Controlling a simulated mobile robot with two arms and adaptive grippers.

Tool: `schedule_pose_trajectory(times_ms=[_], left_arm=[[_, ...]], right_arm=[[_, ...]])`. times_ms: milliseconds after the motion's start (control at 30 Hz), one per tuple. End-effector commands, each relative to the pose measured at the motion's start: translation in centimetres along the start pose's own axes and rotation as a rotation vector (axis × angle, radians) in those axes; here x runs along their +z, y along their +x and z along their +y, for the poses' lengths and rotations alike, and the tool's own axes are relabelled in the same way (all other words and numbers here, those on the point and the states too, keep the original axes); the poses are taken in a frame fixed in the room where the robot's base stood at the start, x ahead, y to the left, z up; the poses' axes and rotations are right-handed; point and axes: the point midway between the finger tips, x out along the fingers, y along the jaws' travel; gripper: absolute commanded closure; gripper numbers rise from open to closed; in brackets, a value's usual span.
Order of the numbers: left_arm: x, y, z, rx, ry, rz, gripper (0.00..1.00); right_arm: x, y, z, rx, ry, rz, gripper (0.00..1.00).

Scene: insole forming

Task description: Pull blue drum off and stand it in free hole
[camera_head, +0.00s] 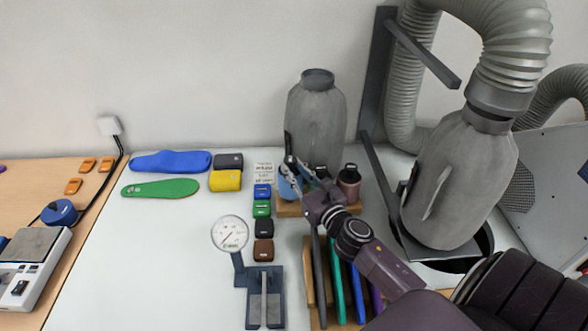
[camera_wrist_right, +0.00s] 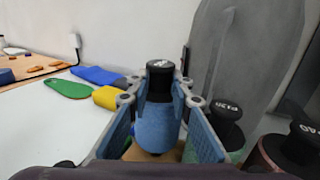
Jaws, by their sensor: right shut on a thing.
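The blue drum (camera_wrist_right: 158,127) has a black top and is upright between the finger pads of my right gripper (camera_wrist_right: 160,135), which is shut on it. In the head view the blue drum (camera_head: 288,188) shows at the left end of a wooden block (camera_head: 290,210), partly covered by my right gripper (camera_head: 300,175). I cannot tell whether its bottom rests in the block or is just above it. A brownish-red drum (camera_head: 349,186) with a black top stands at the block's right end. A green drum with a black top (camera_wrist_right: 226,110) is between them, mostly hidden. My left gripper is not in view.
A grey bag-covered canister (camera_head: 316,115) stands close behind the block. A dark post (camera_head: 378,80) and a hose-fed grey bag (camera_head: 462,180) are at right. Insoles (camera_head: 160,188) lie left.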

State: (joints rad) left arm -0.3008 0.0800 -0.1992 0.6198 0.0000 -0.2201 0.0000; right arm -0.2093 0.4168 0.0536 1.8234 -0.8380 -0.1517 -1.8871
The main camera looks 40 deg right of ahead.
Motion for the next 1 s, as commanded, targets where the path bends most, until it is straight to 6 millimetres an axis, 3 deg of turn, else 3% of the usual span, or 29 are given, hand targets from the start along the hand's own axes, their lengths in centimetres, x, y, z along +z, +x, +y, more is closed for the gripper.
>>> schedule_pose_trajectory(times_ms=[1000], left_arm=[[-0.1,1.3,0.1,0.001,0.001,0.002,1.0]], right_arm=[[-1.3,0.0,0.0,0.001,-0.001,-0.002,1.0]])
